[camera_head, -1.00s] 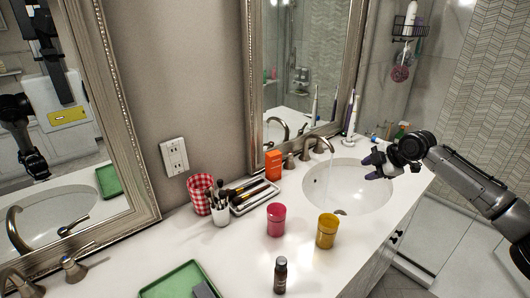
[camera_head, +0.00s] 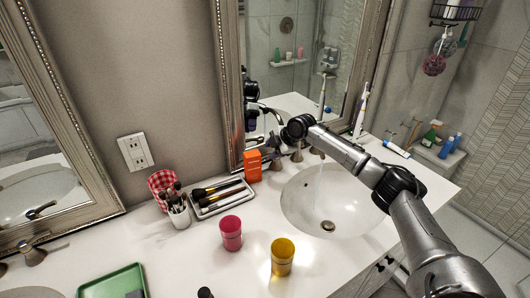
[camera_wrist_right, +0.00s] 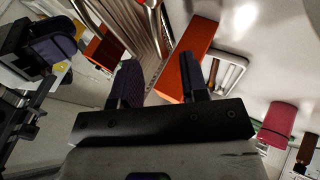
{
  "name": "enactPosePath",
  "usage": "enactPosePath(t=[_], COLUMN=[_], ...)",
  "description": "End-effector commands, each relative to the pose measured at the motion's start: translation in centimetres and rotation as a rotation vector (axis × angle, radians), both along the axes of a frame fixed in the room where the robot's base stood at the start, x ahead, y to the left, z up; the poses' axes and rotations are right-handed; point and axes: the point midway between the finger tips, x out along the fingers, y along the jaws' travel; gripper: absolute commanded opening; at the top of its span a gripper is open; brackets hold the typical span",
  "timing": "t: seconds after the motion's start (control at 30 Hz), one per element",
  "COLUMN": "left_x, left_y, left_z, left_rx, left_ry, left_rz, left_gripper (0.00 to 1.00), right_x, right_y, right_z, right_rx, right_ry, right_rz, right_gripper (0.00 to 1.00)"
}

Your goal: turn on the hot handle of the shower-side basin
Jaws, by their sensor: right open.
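The white shower-side basin (camera_head: 300,211) is sunk in the counter, with a thin stream of water falling into it. Its metal faucet is mostly hidden behind my right arm. The handle on the faucet's left side (camera_head: 276,164) is partly covered by my right gripper (camera_head: 273,150), which points down close to it. In the right wrist view the two dark fingers (camera_wrist_right: 160,82) are spread apart with nothing between them. A metal piece of the faucet set (camera_wrist_right: 150,5) shows at the top edge there. I cannot tell whether a finger touches the handle. My left gripper is out of view.
An orange box (camera_head: 252,166) stands just left of the gripper, also close beside a finger in the wrist view (camera_wrist_right: 186,62). A brush tray (camera_head: 220,209), a pink cup (camera_head: 231,233) and a yellow cup (camera_head: 283,257) stand farther left and nearer. The mirror (camera_head: 300,70) is close behind.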

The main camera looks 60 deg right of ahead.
Motion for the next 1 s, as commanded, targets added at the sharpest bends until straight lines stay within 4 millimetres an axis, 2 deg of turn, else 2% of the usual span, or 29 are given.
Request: enactPosePath(t=[0.2,0.4,0.77,1.0], left_x=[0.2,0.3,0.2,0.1], left_y=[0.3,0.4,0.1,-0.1], left_z=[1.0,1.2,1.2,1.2], left_rx=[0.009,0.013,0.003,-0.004], left_ry=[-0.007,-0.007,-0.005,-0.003], left_rz=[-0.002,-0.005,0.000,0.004], left_gripper=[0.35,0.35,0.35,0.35], right_x=[1.9,2.7,2.9,2.9], right_y=[0.1,0.1,0.1,0.1], right_z=[-2.2,-3.3,-3.7,-3.7], right_rx=[0.003,0.000,-0.001,-0.001], right_ry=[0.000,0.001,0.001,0.001], right_rz=[-0.003,-0.001,-0.001,-0.001], right_gripper=[0.41,0.41,0.41,0.20])
